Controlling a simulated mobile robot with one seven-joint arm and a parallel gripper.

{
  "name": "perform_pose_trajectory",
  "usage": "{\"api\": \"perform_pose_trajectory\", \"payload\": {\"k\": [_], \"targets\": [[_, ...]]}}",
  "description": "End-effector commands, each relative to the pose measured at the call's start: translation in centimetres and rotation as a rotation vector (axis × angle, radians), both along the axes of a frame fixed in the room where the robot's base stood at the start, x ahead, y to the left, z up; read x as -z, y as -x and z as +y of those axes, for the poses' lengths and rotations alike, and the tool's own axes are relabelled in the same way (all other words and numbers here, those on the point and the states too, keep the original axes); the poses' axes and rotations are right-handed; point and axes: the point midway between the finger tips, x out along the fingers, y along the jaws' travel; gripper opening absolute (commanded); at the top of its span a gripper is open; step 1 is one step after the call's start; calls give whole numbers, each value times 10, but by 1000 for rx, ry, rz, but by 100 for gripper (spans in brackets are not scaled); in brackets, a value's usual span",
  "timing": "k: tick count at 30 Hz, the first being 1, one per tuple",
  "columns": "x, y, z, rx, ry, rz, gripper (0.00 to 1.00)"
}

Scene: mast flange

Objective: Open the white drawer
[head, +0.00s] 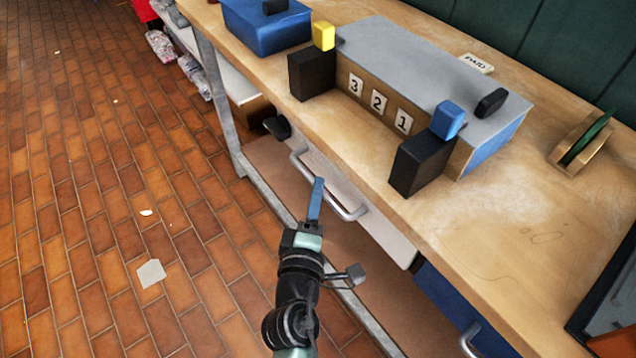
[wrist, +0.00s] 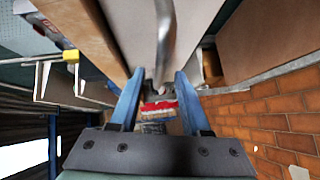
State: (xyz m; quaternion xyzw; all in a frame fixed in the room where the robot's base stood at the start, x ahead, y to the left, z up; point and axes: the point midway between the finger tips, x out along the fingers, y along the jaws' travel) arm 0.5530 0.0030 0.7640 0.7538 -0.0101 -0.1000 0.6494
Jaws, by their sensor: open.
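The white drawer (head: 385,232) is under the front edge of the wooden worktop. Its grey bar handle (head: 352,213) runs along the front, and my gripper hides a little of it. My gripper (head: 317,184) is in front of the handle, with its blue fingers pointing at the drawer. In the wrist view, my gripper (wrist: 160,75) is open and empty. The handle (wrist: 164,45) shows between the two fingertips there, beside the pale drawer front (wrist: 134,28). I cannot tell whether the fingers touch the bar. The drawer looks closed.
A blue drawer (head: 455,308) with its own handle is right of the white one. The worktop (head: 480,220) carries a grey-topped box (head: 420,60), black blocks and a blue box (head: 265,28). A metal table leg (head: 222,105) stands left. The tiled floor (head: 90,200) is mostly clear.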

Motion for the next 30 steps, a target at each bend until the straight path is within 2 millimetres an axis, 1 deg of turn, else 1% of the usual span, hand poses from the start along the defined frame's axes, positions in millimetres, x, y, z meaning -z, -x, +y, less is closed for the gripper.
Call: {"api": "perform_pose_trajectory", "payload": {"k": [1, 6, 10, 18, 19, 23, 24, 27, 30], "targets": [[0, -8, -1, 0, -2, -1, 47], [3, -25, -4, 0, -1, 0, 47], [4, -31, -5, 0, -1, -1, 47], [4, -32, -5, 0, -1, 0, 47], [4, -32, -5, 0, -1, 0, 45], [4, -31, -5, 0, -1, 0, 22], [4, -31, -5, 0, -1, 0, 15], [4, -31, -5, 0, -1, 0, 0], [4, -31, -5, 0, -1, 0, 0]]}}
